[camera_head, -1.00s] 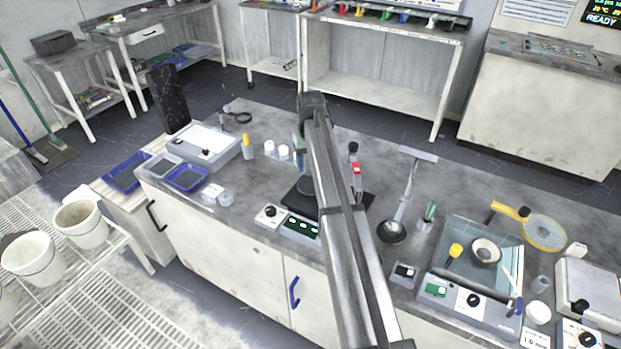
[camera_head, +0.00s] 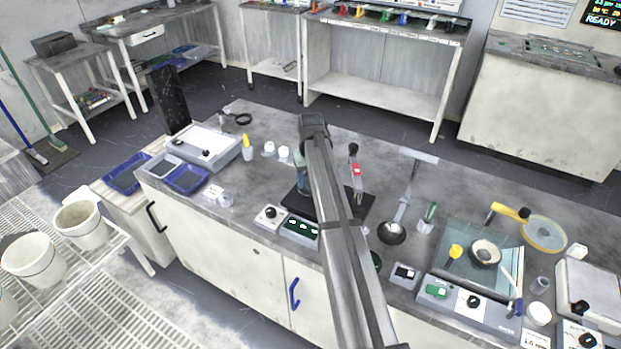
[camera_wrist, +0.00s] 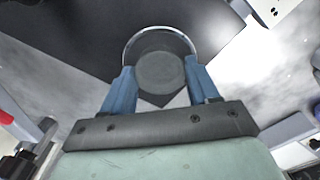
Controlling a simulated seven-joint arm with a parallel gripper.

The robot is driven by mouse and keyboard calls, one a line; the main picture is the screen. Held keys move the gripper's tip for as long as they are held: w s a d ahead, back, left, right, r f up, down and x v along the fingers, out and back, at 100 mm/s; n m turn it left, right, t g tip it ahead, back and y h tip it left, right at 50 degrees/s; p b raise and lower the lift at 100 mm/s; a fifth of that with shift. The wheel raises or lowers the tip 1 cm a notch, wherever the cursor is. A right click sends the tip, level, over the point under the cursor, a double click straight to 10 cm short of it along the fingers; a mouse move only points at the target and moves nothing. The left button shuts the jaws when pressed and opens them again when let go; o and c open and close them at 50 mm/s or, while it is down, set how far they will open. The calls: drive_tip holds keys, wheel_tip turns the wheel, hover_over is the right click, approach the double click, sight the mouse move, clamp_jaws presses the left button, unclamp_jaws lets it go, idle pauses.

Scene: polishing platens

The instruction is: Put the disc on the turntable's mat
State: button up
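My gripper (camera_wrist: 160,85) has two blue fingers, closed on the sides of a round grey part of the disc (camera_wrist: 160,72) in the wrist view. A thin pale rim curves around this grey part, behind the fingertips. In the head view my arm hides most of the gripper and the disc; one bluish finger shows above a black slab (camera_head: 355,208). The slab fills the upper left of the wrist view beneath the disc. I see gaps of bench beside it. The turntable's mat is not clearly visible, and my arm covers the slab's middle.
A control box with green buttons (camera_head: 301,228) stands at the slab's front. A red-marked upright tool (camera_head: 356,175) stands behind it. A ladle (camera_head: 393,232) lies to the right, and a glass-topped device holds a bowl (camera_head: 486,252). White jars (camera_head: 283,152) stand to the left.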

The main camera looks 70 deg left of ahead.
drive_tip(key=o, duration=0.4)
drive_tip(key=shift+r, duration=0.1)
wheel_tip(320, 180, up, 12)
drive_tip(key=shift+r, duration=0.1)
idle(0.5)
